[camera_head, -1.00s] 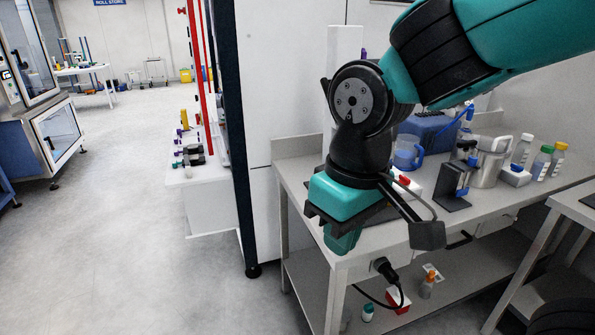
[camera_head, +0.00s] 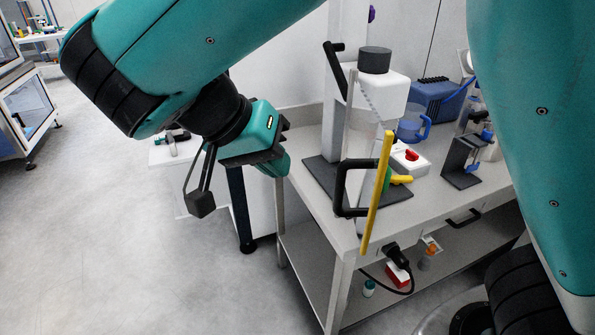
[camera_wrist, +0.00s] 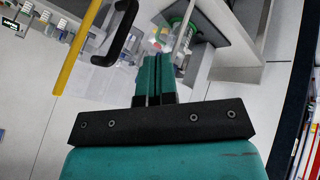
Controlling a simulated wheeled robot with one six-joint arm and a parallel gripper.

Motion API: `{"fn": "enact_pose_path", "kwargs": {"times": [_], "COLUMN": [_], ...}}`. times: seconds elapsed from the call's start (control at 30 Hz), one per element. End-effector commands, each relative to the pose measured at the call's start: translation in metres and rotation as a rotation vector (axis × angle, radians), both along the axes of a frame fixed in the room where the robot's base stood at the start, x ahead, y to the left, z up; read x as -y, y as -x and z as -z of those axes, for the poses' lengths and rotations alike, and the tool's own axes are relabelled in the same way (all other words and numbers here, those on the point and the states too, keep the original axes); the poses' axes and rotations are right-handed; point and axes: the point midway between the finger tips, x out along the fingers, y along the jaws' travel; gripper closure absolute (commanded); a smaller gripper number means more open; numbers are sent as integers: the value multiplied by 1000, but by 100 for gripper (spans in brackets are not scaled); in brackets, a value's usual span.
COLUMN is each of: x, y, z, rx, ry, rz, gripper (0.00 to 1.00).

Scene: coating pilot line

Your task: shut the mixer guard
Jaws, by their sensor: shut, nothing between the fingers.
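The mixer (camera_head: 382,92), white with a dark round top, stands on a dark base plate on the bench. Its guard is a clear panel with a yellow edge bar (camera_head: 377,195) and a black handle (camera_head: 341,190). The guard stands swung out toward the bench's front, open. In the wrist view the yellow bar (camera_wrist: 82,46) and black handle (camera_wrist: 116,34) are at upper left. My gripper (camera_head: 284,164) is shut and empty, left of the handle and apart from it. Its teal fingers (camera_wrist: 155,68) are together in the wrist view.
The bench (camera_head: 430,200) also holds a red-buttoned white box (camera_head: 409,157), a blue jug (camera_head: 411,124) and a dark stand (camera_head: 462,162). A lower shelf carries small bottles. Open floor (camera_head: 100,260) lies to the left.

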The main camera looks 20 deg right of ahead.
Motion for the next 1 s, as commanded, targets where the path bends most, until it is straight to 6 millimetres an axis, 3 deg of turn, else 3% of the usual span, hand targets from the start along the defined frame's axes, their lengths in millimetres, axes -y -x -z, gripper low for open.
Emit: {"fn": "enact_pose_path", "kwargs": {"times": [0.23, 0.5, 1.0], "x": [33, 60, 63], "y": [-3, 16, 19], "z": [43, 41, 42], "rx": [-3, 0, 0], "ry": [1, -1, -1], "rz": [0, -3, -9], "gripper": [100, 100, 100]}}
